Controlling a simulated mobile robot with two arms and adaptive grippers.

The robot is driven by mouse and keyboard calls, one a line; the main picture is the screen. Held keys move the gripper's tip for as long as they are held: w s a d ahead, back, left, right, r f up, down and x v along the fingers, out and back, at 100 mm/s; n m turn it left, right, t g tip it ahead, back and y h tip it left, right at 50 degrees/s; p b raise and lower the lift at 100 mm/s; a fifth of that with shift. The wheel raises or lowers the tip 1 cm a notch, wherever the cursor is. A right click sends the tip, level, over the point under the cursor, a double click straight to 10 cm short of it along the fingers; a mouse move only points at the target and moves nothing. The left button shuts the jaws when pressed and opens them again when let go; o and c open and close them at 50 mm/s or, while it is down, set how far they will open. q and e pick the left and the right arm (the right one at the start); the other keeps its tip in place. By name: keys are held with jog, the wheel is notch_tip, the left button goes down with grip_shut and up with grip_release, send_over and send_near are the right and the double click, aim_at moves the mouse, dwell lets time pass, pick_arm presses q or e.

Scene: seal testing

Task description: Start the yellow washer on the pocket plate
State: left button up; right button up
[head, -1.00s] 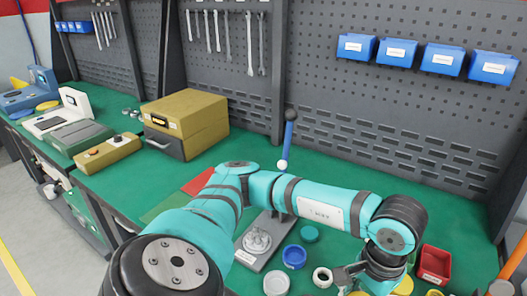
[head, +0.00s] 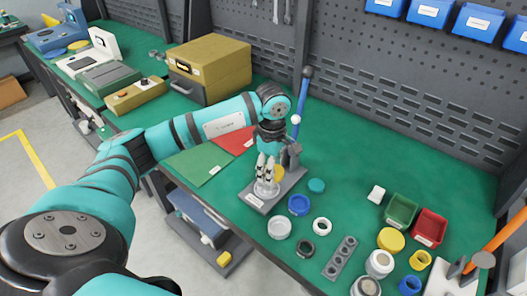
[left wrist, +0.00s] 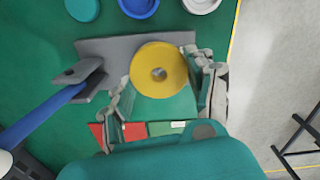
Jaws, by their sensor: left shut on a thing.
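My left gripper (head: 267,175) points down over the grey labelled plate (head: 249,200) near the table's front edge. It is shut on the yellow washer (head: 278,174). The left wrist view shows the washer (left wrist: 160,52) between the two fingers (left wrist: 163,90), its centre hole visible, with the grey plate (left wrist: 105,47) behind it. The fingers hide most of the plate's round metal fixture. I cannot tell whether the washer touches it. My right gripper is not in view.
A blue lever (head: 302,95) rises at the plate's back end. To the right are a blue ring (head: 299,205), a white cup (head: 279,227), a grey holed strip (head: 340,258), and green (head: 401,210) and red (head: 429,228) bins. Green mat (head: 200,163) lies left.

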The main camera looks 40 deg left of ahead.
pick_arm(q)
jog(key=shift+w+a+f+n+b, duration=0.3)
jog(key=shift+a+f+n, duration=0.4)
jog(key=shift+f+n, duration=0.15)
jog(key=shift+w+a+f+n+b, duration=0.3)
jog(key=shift+a+f+n, duration=0.4)
jog(key=shift+n, duration=0.25)
jog(key=shift+f+b, duration=0.4)
jog(key=shift+f, duration=0.35)
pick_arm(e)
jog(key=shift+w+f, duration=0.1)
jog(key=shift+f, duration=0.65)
pick_arm(q)
jog(key=shift+f+b, duration=0.4)
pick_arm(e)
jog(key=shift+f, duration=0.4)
pick_arm(q)
jog(key=o, duration=0.9)
